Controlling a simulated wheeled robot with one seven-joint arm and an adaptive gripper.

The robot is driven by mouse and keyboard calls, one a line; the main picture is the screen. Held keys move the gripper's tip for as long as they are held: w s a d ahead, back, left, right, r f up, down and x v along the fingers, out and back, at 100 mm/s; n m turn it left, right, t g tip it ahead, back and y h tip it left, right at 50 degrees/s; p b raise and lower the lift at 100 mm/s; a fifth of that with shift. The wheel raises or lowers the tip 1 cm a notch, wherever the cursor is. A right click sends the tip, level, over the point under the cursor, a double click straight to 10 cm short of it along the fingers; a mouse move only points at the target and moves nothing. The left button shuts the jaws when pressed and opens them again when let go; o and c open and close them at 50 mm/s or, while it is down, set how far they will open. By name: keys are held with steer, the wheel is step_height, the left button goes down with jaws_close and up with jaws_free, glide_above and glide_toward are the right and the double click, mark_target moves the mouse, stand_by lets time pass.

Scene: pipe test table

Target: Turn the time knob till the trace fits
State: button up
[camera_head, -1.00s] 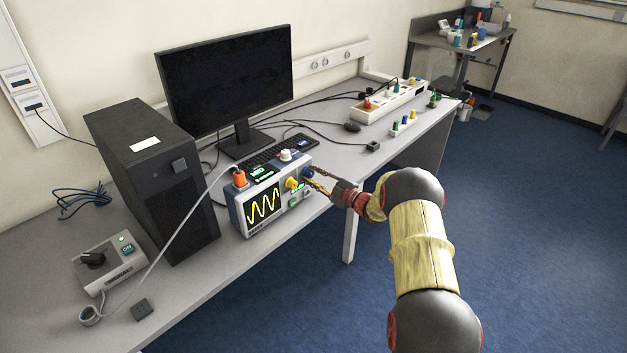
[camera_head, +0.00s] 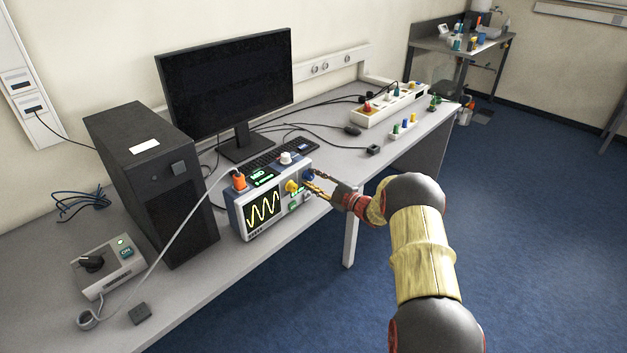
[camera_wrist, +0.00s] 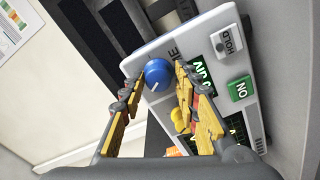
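The oscilloscope (camera_head: 240,216) stands near the table's front edge, with a yellow wave of several swings on its dark screen (camera_head: 263,210). A blue knob (camera_head: 308,175) is at its right end. In the wrist view the blue knob (camera_wrist: 158,72) has a pale pointer mark and sits beside partly hidden lettering ending in "ME". My gripper (camera_wrist: 158,84) is open, with one finger on each side of the blue knob; I cannot tell whether either touches it. A yellow knob (camera_wrist: 178,117) is partly hidden by the right finger.
Green "ON" (camera_wrist: 240,89) and grey "HOLD" (camera_wrist: 229,42) buttons are close to my fingers.

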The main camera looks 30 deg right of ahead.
steer(key=shift+o, duration=1.2)
steer(key=shift+s+d, duration=0.1)
steer(key=v, duration=1.1)
steer(key=shift+s, duration=0.35)
steer(key=shift+d, duration=0.15)
